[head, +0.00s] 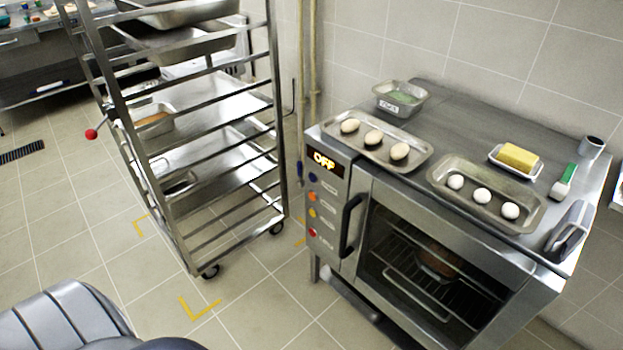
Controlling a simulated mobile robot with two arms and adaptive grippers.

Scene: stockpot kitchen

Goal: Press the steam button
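The steel oven (440,265) stands at the right with its door shut. Its control panel (325,215) is on the left of the front face. Neither gripper is in view.
A wheeled steel rack (275,120) stands left of the oven, holding several pans. On the oven top are a tray of rolls (415,163), a tray of eggs (460,203), butter (518,157) and a green brush (565,180). The floor (250,310) before the panel is clear.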

